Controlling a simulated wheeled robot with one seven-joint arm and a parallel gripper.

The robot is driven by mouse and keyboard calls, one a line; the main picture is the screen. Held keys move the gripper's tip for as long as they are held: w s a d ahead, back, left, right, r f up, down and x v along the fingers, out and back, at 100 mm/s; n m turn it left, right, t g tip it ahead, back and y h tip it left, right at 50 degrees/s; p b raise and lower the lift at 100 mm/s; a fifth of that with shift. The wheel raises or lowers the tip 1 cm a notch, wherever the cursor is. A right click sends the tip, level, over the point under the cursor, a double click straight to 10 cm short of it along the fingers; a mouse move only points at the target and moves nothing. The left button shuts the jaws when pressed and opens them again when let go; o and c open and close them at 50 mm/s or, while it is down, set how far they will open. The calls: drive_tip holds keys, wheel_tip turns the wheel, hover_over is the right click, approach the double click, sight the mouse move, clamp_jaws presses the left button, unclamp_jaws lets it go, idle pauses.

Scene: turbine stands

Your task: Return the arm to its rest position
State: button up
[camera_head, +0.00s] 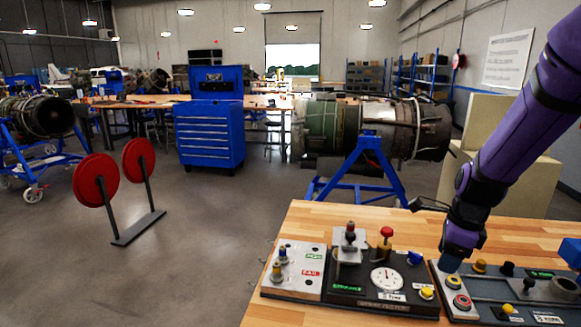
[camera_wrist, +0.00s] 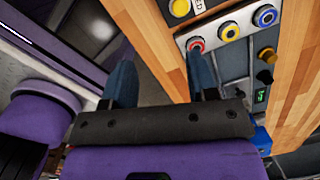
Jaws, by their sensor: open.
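My purple arm (camera_head: 525,115) reaches down from the upper right in the head view. My gripper (camera_head: 450,264) points down over the gap between the two test panels, near the left edge of the right one. In the wrist view, my gripper (camera_wrist: 161,62) shows two dark blue fingers spread apart with nothing between them. The right finger overlaps the panel near a red-ringed round fitting (camera_wrist: 196,45) in that view. Whether it touches the panel is unclear.
A wooden bench (camera_head: 310,218) carries the left panel (camera_head: 345,298) with a gauge and knobs, and the right panel (camera_head: 435,285) with coloured fittings. An engine on a blue stand (camera_head: 368,165) is behind. Open floor (camera_head: 205,225) lies left.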

drive_tip(key=s+a+r+n+t, duration=0.2)
drive_tip(key=s+r+n, duration=0.8)
drive_tip(key=n, duration=0.1)
drive_tip(key=s+a+r+n+t+h, duration=0.1)
drive_tip(key=s+a+r+n+t, duration=0.1)
drive_tip(key=s+r+n, duration=0.8)
drive_tip(key=s+n, duration=0.1)
drive_tip(key=n, duration=0.1)
drive_tip(key=shift+s+n, duration=0.15)
drive_tip(key=shift+n, duration=0.15)
